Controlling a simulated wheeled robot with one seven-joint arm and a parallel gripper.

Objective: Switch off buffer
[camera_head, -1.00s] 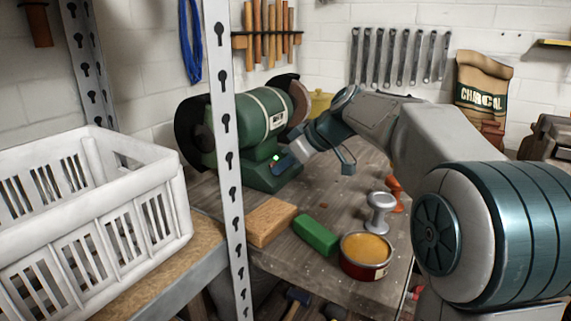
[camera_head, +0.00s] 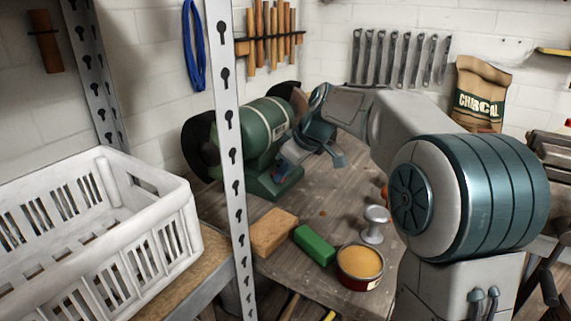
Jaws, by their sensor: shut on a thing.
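The green buffer (camera_head: 262,130) stands on the wooden workbench, with a dark wheel at its left end and another wheel partly hidden behind my arm. Its green base (camera_head: 262,183) rests on the bench top. My gripper (camera_head: 286,170) reaches in from the right, with its fingertips at the front right of the base, where the switch is. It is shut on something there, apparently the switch. The fingertips and the switch are small and overlap, so the switch's position cannot be read. No green light shows there now.
A tan block (camera_head: 272,232), a green block (camera_head: 314,246), an open tin of orange paste (camera_head: 360,263) and a grey knobbed tool (camera_head: 375,224) lie at the bench front. A perforated metal post (camera_head: 232,150) and white crate (camera_head: 165,255) stand at left.

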